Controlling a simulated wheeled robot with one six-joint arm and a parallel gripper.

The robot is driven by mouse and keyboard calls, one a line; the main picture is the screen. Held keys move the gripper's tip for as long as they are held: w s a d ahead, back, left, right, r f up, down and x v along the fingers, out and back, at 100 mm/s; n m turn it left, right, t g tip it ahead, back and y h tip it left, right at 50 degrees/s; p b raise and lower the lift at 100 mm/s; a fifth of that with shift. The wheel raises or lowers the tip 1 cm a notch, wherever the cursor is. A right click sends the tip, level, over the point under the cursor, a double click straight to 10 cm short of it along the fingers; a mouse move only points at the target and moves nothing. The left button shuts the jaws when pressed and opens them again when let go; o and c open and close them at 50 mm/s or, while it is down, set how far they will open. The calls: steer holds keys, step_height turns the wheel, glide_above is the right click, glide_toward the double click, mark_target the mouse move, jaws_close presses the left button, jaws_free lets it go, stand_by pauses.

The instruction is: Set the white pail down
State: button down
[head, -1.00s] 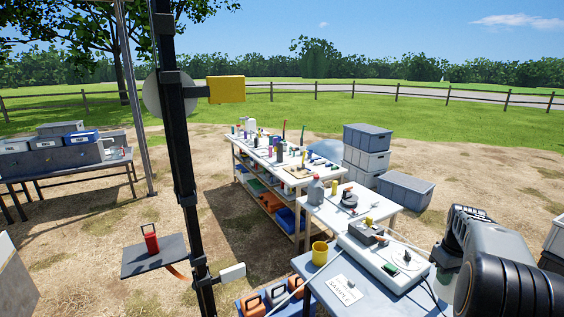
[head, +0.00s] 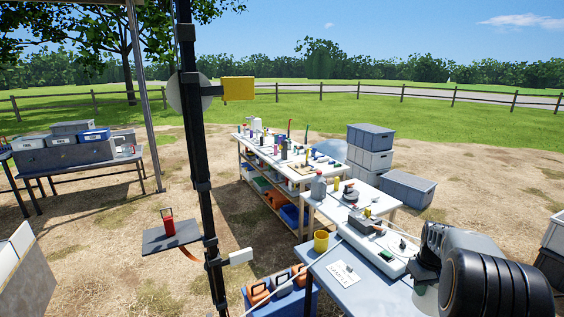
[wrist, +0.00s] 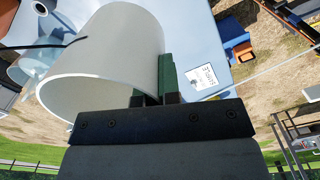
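The white pail (wrist: 100,65) fills the upper left of the wrist view, its round open mouth facing the camera. My gripper (wrist: 160,85), with green finger pads, is at the pail's right wall and appears shut on it. The pail's edge hides part of one finger. Behind the pail is a blue-grey tabletop (wrist: 195,45) with a white sample label (wrist: 203,78). The same tabletop (head: 375,292) and label (head: 344,273) show in the head view. There my arm, at the lower right, hides the gripper and most or all of the pail.
A yellow cup (head: 321,241) stands at the tabletop's left corner, and a white instrument case (head: 375,250) lies along its back. A blue crate (head: 290,303) with orange-handled items is below left. Grey bins (head: 408,189) stand behind.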

steer(key=s+a+f+b, duration=0.2)
steer(key=a+f, duration=0.9)
steer(key=s+a+f+m+b, duration=0.1)
steer(key=s+a+f+b, duration=0.1)
steer(key=a+f, duration=0.9)
steer(key=shift+a, duration=0.4)
steer(key=shift+s, duration=0.15)
